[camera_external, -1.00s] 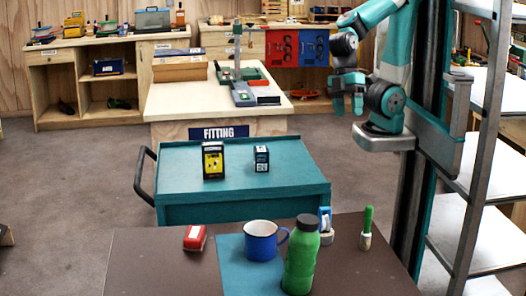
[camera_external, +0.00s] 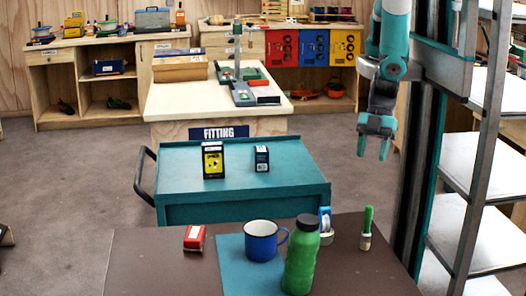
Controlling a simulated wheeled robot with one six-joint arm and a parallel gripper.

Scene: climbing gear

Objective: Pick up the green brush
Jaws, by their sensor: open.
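The green brush (camera_external: 367,228) stands upright near the right end of the brown table, with its green handle up and pale bristles down. My gripper (camera_external: 373,150) hangs in the air above and beyond the brush, its fingers pointing down. It is open and empty, well apart from the brush. Nothing hides the brush.
The brown table (camera_external: 150,262) also bears a green bottle (camera_external: 301,262), a blue mug (camera_external: 261,241), a red box (camera_external: 194,238) and a blue-and-white tape dispenser (camera_external: 325,224). A teal cart (camera_external: 230,182) with two small boxes stands behind. Metal shelves (camera_external: 470,165) stand at right.

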